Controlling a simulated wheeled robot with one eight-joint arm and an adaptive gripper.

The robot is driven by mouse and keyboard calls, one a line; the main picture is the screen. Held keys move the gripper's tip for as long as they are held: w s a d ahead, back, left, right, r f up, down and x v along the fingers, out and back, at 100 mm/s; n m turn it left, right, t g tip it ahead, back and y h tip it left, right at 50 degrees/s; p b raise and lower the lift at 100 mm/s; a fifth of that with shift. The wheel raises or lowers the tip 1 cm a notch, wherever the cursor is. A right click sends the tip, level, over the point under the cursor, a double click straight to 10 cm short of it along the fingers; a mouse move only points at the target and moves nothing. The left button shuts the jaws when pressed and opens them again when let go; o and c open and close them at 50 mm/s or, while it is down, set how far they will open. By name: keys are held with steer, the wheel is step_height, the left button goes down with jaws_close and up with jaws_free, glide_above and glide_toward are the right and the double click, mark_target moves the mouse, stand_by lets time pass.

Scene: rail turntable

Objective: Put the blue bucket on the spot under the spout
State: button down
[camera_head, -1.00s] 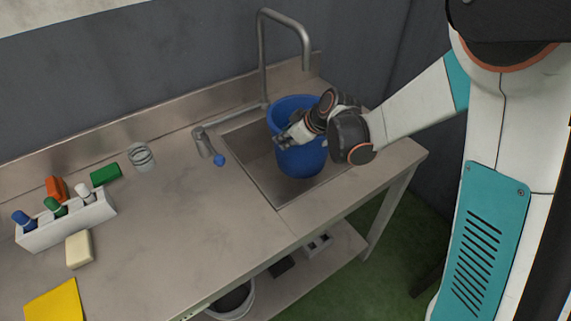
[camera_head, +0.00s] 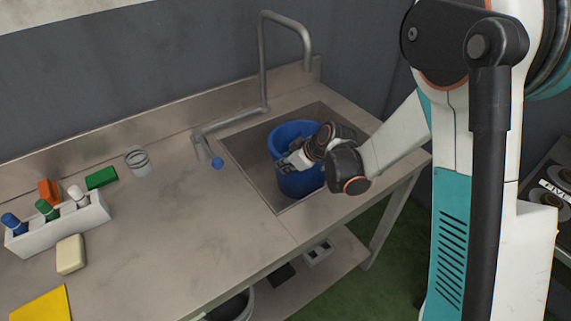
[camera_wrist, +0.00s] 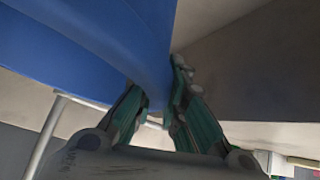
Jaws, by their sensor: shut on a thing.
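The blue bucket (camera_head: 296,184) is upright in the sink basin (camera_head: 251,165), its lower part below the counter level. My gripper (camera_head: 287,160) is shut on the bucket's wall near the rim, on its near side. In the wrist view the bucket (camera_wrist: 90,35) fills the upper left, and my gripper's green fingers (camera_wrist: 158,85) close at its edge. The spout (camera_head: 308,52) of the tall grey faucet hangs above and behind the bucket. The basin floor under the bucket is hidden, and I cannot tell whether the bucket touches it.
A glass (camera_head: 138,160), green block (camera_head: 101,178), bottle caddy (camera_head: 60,225), cream block (camera_head: 71,254) and yellow cloth (camera_head: 42,305) lie farther left. The counter (camera_head: 190,230) between is clear.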

steer(key=shift+f, duration=0.15)
steer(key=c, duration=1.7)
jaws_free()
steer(key=shift+o, duration=0.2)
steer(key=shift+r, duration=0.2)
steer(key=shift+s+d+r, duration=0.1)
steer(key=shift+d+r, duration=0.05)
steer(key=shift+r, duration=0.1)
steer(key=s+d+r+m+h+p, duration=0.1)
steer(key=s+d+r+m+p, duration=0.15)
steer(key=s+d+r, duration=0.6)
steer(key=s+d+r+m+h+p, duration=0.2)
steer(key=s+d+r+m, duration=0.3)
steer(key=r, duration=0.6)
steer(key=s+d+r+m+t+h, duration=0.1)
steer(key=s+d+m, duration=0.1)
steer(key=s, duration=0.5)
steer(key=s+d+r+m+h, duration=0.2)
steer(key=s+d, duration=0.1)
steer(key=s, duration=0.4)
steer(key=shift+s+d+r+t, duration=0.15)
steer(key=shift+s+d+t, duration=0.15)
steer(key=shift+d+t, duration=0.1)
